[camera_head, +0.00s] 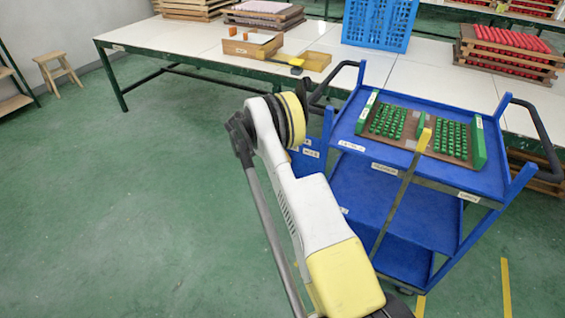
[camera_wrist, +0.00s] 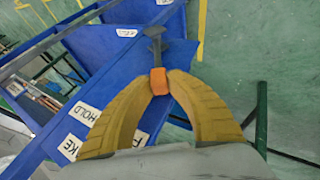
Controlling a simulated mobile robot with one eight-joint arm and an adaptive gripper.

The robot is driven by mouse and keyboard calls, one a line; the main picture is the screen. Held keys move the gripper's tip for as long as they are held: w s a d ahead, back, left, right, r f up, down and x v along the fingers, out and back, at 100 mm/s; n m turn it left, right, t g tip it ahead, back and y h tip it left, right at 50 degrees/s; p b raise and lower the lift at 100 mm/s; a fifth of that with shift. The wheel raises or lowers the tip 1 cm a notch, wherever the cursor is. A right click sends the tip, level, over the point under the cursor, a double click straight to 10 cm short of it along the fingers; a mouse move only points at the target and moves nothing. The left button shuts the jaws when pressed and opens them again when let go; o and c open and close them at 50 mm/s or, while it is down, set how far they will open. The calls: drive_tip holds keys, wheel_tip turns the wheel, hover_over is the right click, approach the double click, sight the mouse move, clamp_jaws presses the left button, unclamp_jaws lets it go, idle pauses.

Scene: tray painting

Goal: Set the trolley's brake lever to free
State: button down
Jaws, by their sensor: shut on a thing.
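The blue trolley (camera_head: 385,169) stands at the right in the head view, beside the long table. In the wrist view its blue panel (camera_wrist: 98,50) carries white labels, one reading HOLD (camera_wrist: 85,114) and one partly hidden, ending in KE (camera_wrist: 70,147). The brake lever's orange knob (camera_wrist: 158,75) is between the yellow fingertips of my gripper (camera_wrist: 160,86), which is shut on it. A dark grey piece (camera_wrist: 155,42) extends beyond the knob. Another white label (camera_wrist: 139,138) shows between the fingers; its text is unreadable. In the head view, my arm hides the lever and fingers.
A brown tray with green pieces (camera_head: 418,143) lies on the trolley's top. The long table (camera_head: 190,40) behind holds wooden boxes (camera_head: 253,46), a blue crate (camera_head: 378,24) and stacked racks with red pieces (camera_head: 510,52). The green floor at left is clear; a stool (camera_head: 58,62) stands far left.

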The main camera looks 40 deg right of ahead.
drive_tip(key=shift+f, duration=0.1)
drive_tip(key=c, duration=1.3)
unclamp_jaws()
drive_tip(key=v, duration=1.2)
